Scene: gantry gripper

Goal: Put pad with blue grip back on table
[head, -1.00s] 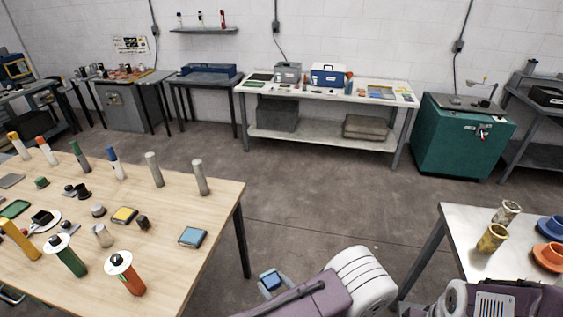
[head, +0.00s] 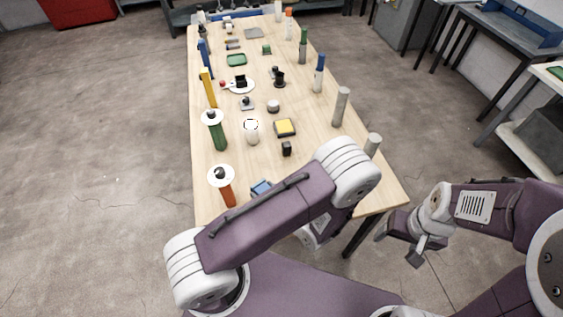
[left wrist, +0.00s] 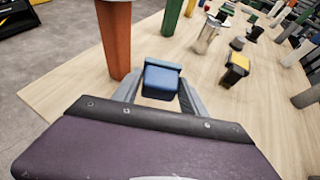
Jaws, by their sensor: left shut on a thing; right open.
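The pad with the blue grip (left wrist: 162,82) is between the two fingers of my left gripper (left wrist: 157,94) in the left wrist view. The gripper is shut on it, at the near end of the wooden table (left wrist: 65,97). A blue piece of the pad (head: 261,188) shows beside my left arm in the head view; the arm hides the fingers. Whether the pad touches the tabletop cannot be told. My right gripper (head: 405,240) is open and empty, off the table's right near corner.
An orange-bodied tool (head: 226,190) stands close left of the pad; it also shows in the left wrist view (left wrist: 115,40). A black block (head: 287,149) and a yellow-topped pad (head: 285,127) lie farther back. Grey cylinders (head: 341,107) line the right edge.

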